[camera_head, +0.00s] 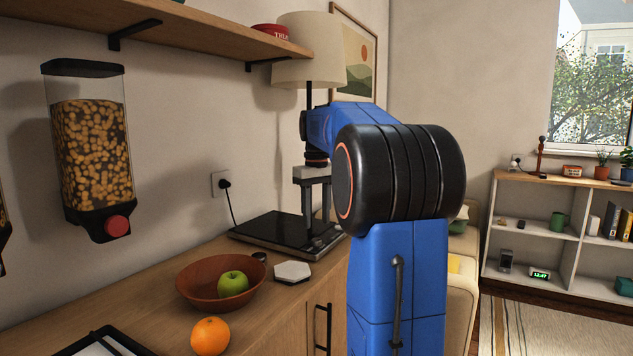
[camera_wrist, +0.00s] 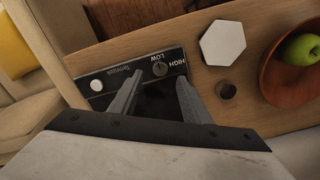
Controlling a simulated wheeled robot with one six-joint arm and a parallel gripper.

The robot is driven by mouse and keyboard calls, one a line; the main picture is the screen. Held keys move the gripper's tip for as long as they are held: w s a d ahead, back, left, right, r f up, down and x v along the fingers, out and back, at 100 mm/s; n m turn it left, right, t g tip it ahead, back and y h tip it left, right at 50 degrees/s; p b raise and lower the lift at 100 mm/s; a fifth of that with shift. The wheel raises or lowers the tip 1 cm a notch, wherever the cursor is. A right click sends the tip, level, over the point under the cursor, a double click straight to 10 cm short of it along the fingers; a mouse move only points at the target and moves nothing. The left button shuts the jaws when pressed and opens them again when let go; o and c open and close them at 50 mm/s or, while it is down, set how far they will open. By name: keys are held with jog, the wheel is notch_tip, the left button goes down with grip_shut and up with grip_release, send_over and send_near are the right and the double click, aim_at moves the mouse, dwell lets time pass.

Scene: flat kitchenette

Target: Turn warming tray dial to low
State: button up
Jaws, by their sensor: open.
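The warming tray (camera_head: 262,238) is a flat black slab on the wooden counter. In the wrist view its control panel (camera_wrist: 113,76) appears upside down, with a small dark dial (camera_wrist: 160,69) beside the words LOW and HIGH. Which mark the dial points to is too small to tell. A round white spot (camera_wrist: 96,85) sits at the panel's other end. My gripper (camera_head: 316,220) points down over the tray's near right part. In the wrist view my gripper (camera_wrist: 159,77) is open and empty, its fingertips on either side of the dial. Contact with the dial cannot be told.
A white hexagonal piece (camera_head: 293,271), a small dark round item (camera_head: 259,257) and a brown bowl (camera_head: 200,289) with a green apple (camera_head: 233,284) are near the tray. An orange (camera_head: 210,337) lies nearer. A lamp (camera_head: 306,60) stands behind; a shelf (camera_head: 170,33) overhangs the counter.

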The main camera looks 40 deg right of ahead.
aim_at(317, 239)
notch_tip(317, 239, up, 12)
dwell(0.4)
dwell(0.5)
